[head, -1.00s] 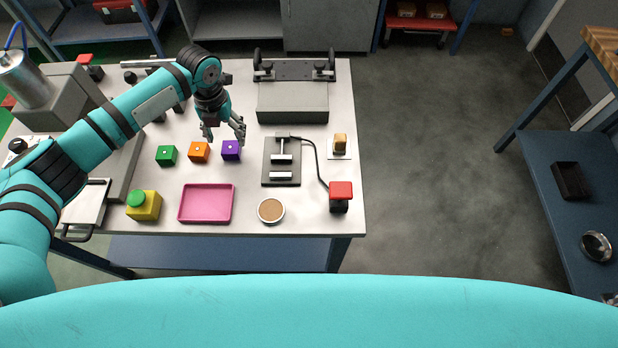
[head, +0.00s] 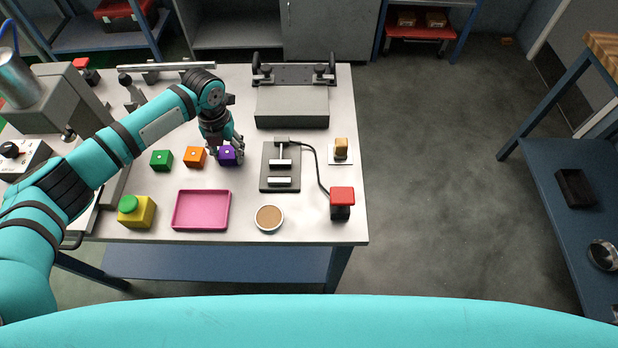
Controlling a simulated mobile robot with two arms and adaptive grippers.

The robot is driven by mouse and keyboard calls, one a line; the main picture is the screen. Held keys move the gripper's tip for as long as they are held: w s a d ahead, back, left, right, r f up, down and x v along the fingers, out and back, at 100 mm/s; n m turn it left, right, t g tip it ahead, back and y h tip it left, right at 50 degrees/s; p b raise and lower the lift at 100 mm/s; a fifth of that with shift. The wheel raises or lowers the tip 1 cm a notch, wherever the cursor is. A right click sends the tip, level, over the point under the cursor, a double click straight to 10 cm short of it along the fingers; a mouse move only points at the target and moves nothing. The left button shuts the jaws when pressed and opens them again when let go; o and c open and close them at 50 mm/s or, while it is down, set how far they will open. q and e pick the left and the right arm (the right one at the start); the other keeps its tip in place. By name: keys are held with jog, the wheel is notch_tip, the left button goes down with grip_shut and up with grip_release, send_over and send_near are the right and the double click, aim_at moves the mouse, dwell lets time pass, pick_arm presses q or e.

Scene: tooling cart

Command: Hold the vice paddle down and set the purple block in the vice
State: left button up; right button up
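The purple block (head: 227,157) sits on the table at the right end of a row of blocks. My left gripper (head: 228,152) is down at it, with fingers around the block. I cannot tell whether they press on it. The vice (head: 267,172) is a dark plate with two pale jaws, just right of the block, and no block sits between the jaws. A cable runs from it to the paddle (head: 342,194), a red-topped black piece near the table's right edge. Nothing touches the paddle. My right gripper is out of view.
An orange block (head: 194,158) and a green block (head: 161,161) stand left of the purple one. A pink tray (head: 202,227), a round brown-filled dish (head: 269,217) and a yellow block with green knob (head: 138,211) are in front. A grey box fixture (head: 292,107) stands behind the vice.

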aim_at(227, 151)
pick_arm(q)
jog(key=c, duration=0.4)
jog(key=shift+o, duration=0.2)
notch_tip(227, 151, up, 9)
jog(key=p, duration=0.8)
jog(key=shift+r, duration=0.1)
jog(key=s+d+r+p, duration=0.2)
jog(key=d+p, duration=0.1)
jog(key=d, duration=0.4)
jog(key=s+d+r+p, duration=0.1)
jog(key=s+d+p, duration=0.1)
jog(key=d, duration=0.4)
jog(key=f+b, duration=0.2)
jog(key=f, duration=0.1)
jog(key=f+b, duration=0.1)
jog(key=f, duration=0.1)
jog(key=shift+w+d+f+b, duration=0.1)
jog(key=shift+d+f+b, duration=0.1)
jog(key=shift+d+b, duration=0.15)
jog(key=shift+a+f+b, duration=0.1)
jog(key=shift+f+b, duration=0.2)
jog(key=shift+f, duration=0.2)
